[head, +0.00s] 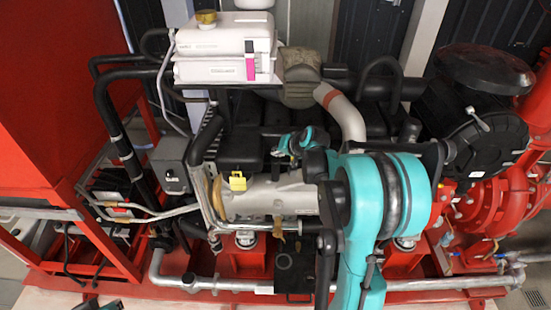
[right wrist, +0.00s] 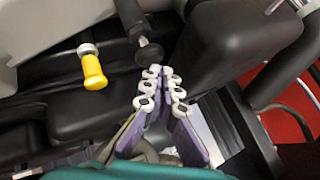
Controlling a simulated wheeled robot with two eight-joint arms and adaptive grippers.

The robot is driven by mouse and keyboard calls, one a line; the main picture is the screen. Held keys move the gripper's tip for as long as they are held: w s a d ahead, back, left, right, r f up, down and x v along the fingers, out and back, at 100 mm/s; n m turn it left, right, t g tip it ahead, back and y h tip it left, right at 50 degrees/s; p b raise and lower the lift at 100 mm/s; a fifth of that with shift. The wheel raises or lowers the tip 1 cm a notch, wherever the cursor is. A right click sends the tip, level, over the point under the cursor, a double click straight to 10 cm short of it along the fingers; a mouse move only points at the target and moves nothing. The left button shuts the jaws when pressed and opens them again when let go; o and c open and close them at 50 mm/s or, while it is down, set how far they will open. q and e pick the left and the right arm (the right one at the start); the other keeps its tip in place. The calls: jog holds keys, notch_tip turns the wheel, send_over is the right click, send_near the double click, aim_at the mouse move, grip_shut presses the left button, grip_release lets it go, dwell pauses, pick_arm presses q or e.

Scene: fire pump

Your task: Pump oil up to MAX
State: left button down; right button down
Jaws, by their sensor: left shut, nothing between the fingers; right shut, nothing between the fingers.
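The engine (head: 265,198) of the fire pump fills the middle of the head view. A yellow part (head: 237,181) sits on its left side. My right arm reaches over it. My right gripper (right wrist: 161,85) is shut and empty in the right wrist view. Just beyond its fingertips is a black rod with a round knob end (right wrist: 148,53), with a small or no visible gap. A yellow-handled part (right wrist: 92,69) lies to the left, apart from the fingers. My left gripper (head: 100,305) shows only in part at the bottom left edge, away from the engine. No MAX mark is readable.
A white tank (head: 215,45) with a yellow cap (head: 206,18) and a pink strip (head: 250,62) stands at the back. A red cabinet (head: 55,100) is at left, a black round housing (head: 480,140) at right. Black hoses (head: 110,110) and pipes crowd the engine.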

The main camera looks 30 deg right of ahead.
aim_at(277, 159)
jog(key=shift+f+b, duration=0.9)
jog(key=shift+f, duration=0.15)
dwell(0.8)
dwell(0.3)
jog(key=shift+r+p, duration=1)
jog(key=shift+r, duration=0.45)
jog(key=shift+r+p, duration=1.7)
jog(key=shift+r, duration=0.85)
